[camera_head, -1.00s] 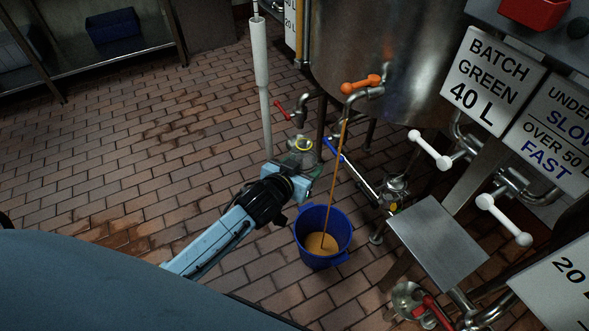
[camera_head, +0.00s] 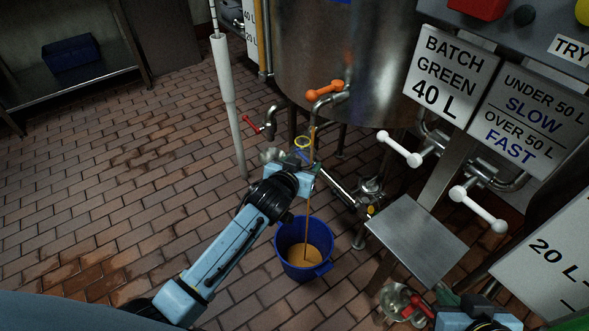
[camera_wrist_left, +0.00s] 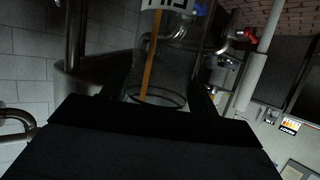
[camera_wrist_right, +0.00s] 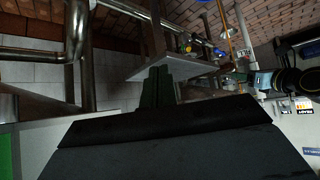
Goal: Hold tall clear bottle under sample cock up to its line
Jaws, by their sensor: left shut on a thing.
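The clear bottle (camera_head: 303,144) has a yellow rim and stands near the tank's cocks. My left gripper (camera_head: 299,166) is shut on it; in the left wrist view the bottle (camera_wrist_left: 160,80) sits between the fingers. An orange-handled cock (camera_head: 326,91) on the steel tank is running a thin amber stream (camera_head: 309,200). The stream passes just right of the bottle's rim and falls into a blue bucket (camera_head: 290,262) on the floor. I cannot make out liquid or a fill line in the bottle. My right gripper (camera_wrist_right: 157,87) is empty, its fingers together.
A red-handled cock (camera_head: 256,128) is left of the stream. White-handled valves (camera_head: 400,149) and a steel plate (camera_head: 417,236) stand on the right, below signs reading "BATCH GREEN 40 L" (camera_head: 458,73) and "UNDER 50 L SLOW, OVER 50 L FAST". The brick floor on the left is clear.

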